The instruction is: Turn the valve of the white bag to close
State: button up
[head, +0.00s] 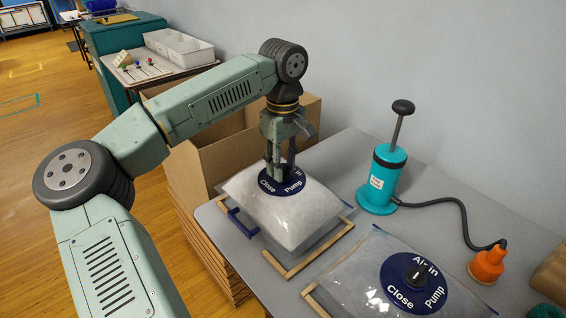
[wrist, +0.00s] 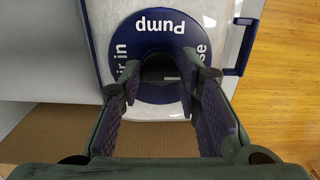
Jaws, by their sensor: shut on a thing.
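The white bag (head: 290,218) lies plump on the near left part of the grey table. My gripper (head: 280,174) points down over this plate. In the wrist view my gripper (wrist: 166,78) has its two fingers on either side of the dark valve knob (wrist: 166,62), shut on it.
A second bag (head: 372,251) with a similar valve (head: 416,276) lies at the front right. A teal hand pump (head: 382,185) stands behind, its black hose running to an orange nozzle (head: 487,264). An open cardboard box (head: 215,158) stands left of the table. A wall is behind.

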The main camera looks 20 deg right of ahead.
dwell(0.4)
jog(key=o, duration=1.2)
jog(key=shift+c, duration=0.2)
notch_tip(320, 180, up, 12)
